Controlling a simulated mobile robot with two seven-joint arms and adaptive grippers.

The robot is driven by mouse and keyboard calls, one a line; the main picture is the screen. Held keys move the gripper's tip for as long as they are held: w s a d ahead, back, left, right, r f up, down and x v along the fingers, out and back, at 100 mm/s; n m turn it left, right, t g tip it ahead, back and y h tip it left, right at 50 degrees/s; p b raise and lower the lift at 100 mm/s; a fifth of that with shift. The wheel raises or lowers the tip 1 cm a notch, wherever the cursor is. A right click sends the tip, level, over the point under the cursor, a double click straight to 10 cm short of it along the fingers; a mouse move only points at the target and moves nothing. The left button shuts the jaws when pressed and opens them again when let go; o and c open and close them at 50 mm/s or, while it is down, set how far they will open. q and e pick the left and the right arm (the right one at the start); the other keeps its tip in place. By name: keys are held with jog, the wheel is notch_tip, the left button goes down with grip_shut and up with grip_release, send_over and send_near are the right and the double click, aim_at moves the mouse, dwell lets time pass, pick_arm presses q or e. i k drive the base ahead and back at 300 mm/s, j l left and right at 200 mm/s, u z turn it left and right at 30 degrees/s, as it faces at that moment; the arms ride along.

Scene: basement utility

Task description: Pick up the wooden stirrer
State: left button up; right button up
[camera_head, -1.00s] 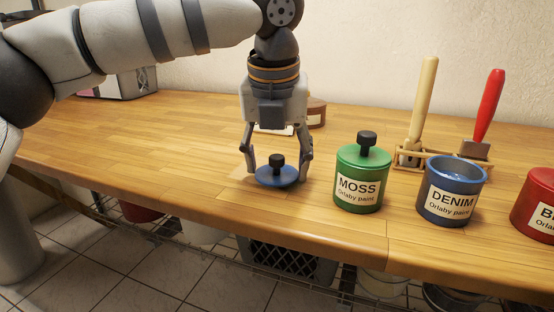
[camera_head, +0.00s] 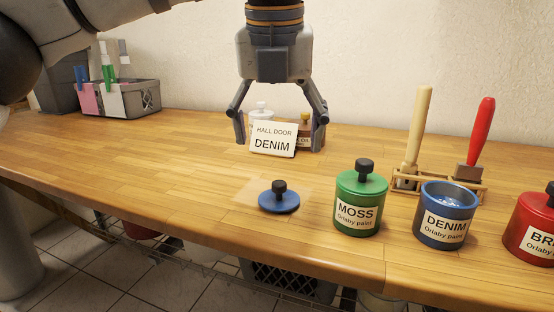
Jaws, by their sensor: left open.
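The wooden stirrer (camera_head: 419,125) has a pale handle and stands upright, slightly tilted, at the left of a low wooden rack (camera_head: 468,187) on the worktop. Beside it in the rack stands a red-handled tool (camera_head: 481,128). My left gripper (camera_head: 279,145) is open and empty, pointing down, well to the left of the stirrer and in front of a "HALL DOOR DENIM" card (camera_head: 273,139). The stirrer's lower end is partly hidden by the rack. My right gripper is not in view.
An open blue DENIM pot (camera_head: 443,228) stands in front of the rack. A lidded green MOSS pot (camera_head: 358,213) and a red pot (camera_head: 535,230) flank it. The blue lid (camera_head: 279,203) lies on a thin sheet near the front edge. A grey caddy (camera_head: 143,97) stands back left.

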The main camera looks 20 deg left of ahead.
aim_at(424, 95)
jog(key=k, duration=1)
